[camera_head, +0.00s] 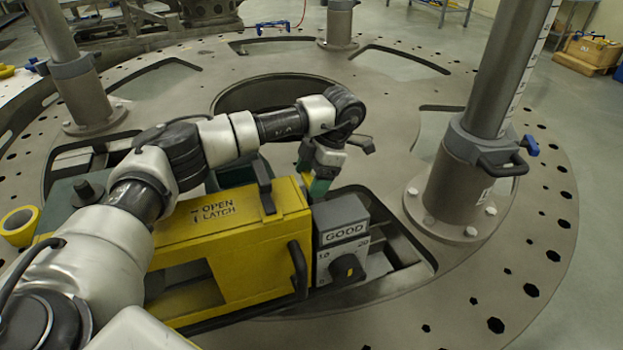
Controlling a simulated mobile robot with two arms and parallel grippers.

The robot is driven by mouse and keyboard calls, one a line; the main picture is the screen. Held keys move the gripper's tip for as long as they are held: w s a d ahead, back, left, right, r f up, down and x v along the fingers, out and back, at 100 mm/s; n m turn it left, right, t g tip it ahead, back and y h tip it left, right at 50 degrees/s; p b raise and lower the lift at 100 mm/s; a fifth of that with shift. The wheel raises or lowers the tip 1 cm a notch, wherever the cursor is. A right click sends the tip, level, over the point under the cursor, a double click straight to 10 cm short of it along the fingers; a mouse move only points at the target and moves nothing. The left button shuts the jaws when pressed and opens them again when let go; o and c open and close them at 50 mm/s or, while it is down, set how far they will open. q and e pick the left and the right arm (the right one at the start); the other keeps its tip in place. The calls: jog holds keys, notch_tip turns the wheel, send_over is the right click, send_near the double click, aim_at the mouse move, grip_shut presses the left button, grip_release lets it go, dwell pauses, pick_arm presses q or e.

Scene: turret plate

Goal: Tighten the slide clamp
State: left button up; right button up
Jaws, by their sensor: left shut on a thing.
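My left arm reaches in from the lower left across the yellow box (215,255). My left gripper (318,184) points down just behind the box's right end, with green at its tip. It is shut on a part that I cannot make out. A small dark lever (362,144) shows to the right of the gripper; I cannot tell if they touch. A grey clamp collar (468,142) sits on the right post, with a black handle (505,165) and a blue knob (530,145). My left gripper is apart from this collar. My right gripper is not in view.
The box's grey end panel (343,245) reads GOOD and has a black knob. Other posts (80,85) with collars stand on the round metal plate (510,265), which has several holes and cut-outs. A yellow tape roll (18,226) lies at the left.

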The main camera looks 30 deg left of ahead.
pick_arm(q)
jog(key=shift+r+m, duration=0.1)
jog(key=shift+m, duration=0.2)
jog(key=o, duration=0.9)
jog(key=v, duration=1)
jog(key=shift+d+r, duration=0.1)
jog(key=shift+r, duration=0.25)
